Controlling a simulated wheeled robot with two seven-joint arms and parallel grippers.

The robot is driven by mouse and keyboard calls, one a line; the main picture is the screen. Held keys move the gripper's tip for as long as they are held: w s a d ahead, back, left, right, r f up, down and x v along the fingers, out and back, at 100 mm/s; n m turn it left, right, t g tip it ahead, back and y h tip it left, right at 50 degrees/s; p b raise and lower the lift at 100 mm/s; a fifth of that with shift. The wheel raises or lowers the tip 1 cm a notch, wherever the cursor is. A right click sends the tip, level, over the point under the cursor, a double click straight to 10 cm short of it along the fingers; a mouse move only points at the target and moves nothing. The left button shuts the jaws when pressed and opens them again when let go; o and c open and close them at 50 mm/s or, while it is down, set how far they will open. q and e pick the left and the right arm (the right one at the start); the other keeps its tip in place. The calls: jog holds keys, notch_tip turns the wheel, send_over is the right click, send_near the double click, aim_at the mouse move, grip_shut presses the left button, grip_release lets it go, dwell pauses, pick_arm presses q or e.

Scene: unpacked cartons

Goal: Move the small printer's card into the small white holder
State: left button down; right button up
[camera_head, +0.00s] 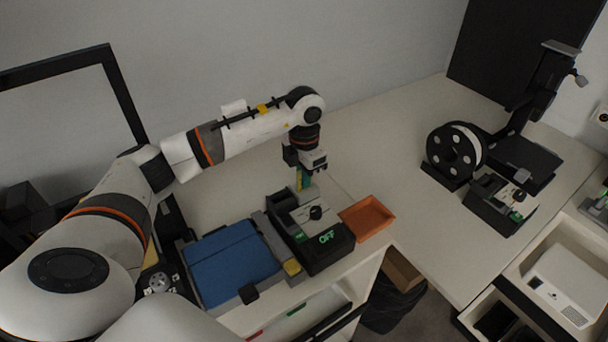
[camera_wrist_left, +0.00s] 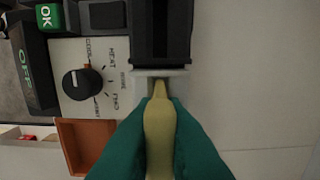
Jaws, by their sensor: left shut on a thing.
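My left gripper (camera_head: 305,180) hangs down just behind a dark machine (camera_head: 343,249) with a knob and a green OFF sign. In the left wrist view its green fingers (camera_wrist_left: 160,130) are shut on a yellowish piece (camera_wrist_left: 160,140). This may be the card, but its shape is mostly hidden between the fingers. The piece's tip is at a small whitish slotted part (camera_wrist_left: 177,74) beside a black block; this may be the white holder. I cannot tell whether the tip is inside the slot or just in front of it. My right gripper is not in view.
An orange tray (camera_head: 367,219) lies right of the machine, a blue-topped box (camera_head: 230,262) left of it. At the right stand a black spool (camera_head: 455,152), a second knobbed machine (camera_head: 500,205) and a white device (camera_head: 565,285). The tabletop (camera_head: 400,150) between is clear.

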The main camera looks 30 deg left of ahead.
pick_arm(q)
jog(key=shift+f, duration=0.2)
jog(key=c, duration=1.4)
grip_release()
jog(key=shift+r, duration=0.15)
